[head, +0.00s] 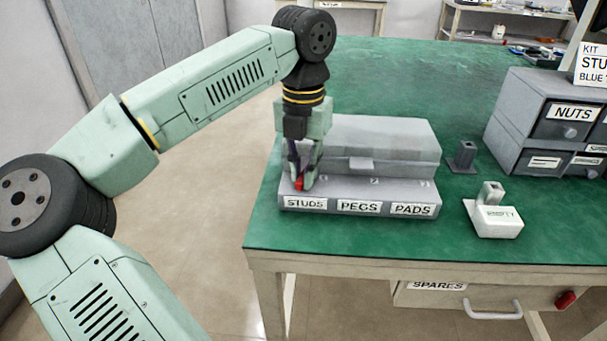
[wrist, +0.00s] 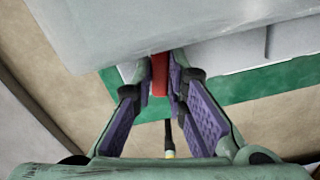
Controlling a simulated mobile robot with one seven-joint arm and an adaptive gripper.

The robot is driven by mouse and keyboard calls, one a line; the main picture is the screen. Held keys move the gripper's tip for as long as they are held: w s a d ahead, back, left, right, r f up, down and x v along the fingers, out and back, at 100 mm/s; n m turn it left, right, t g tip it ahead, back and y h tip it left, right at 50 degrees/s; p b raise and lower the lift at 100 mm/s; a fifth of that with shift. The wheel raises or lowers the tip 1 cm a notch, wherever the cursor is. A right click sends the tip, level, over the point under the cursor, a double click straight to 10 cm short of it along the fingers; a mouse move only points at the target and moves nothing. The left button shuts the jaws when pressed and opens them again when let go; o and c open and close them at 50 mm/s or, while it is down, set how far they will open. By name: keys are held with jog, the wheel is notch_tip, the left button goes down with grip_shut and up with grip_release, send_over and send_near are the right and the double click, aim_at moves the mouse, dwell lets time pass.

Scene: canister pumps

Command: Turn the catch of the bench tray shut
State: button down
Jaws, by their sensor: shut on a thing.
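A grey tray unit (head: 360,186) on the green bench carries the labels STUDS, PEGS and PADS along its front, with a raised grey lid or housing (head: 385,140) behind. My gripper (head: 301,184) points down at its left end, above the STUDS label. It is shut on a red piece (wrist: 159,76), which stands between the purple finger pads; a little red shows in the head view. I cannot tell whether this piece is a catch of the unit. A drawer labelled SPARES (head: 410,293) under the bench has another red catch (head: 565,300) at its right end.
A small dark grey holder (head: 463,157) and a white labelled block (head: 498,222) stand right of the tray unit. A grey drawer cabinet marked NUTS (head: 545,120) is further right. The green bench top (head: 385,70) behind the unit is clear.

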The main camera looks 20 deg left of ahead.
jog(key=shift+n+b, duration=0.5)
jog(key=shift+n, duration=1)
jog(key=c, duration=1.9)
grip_release()
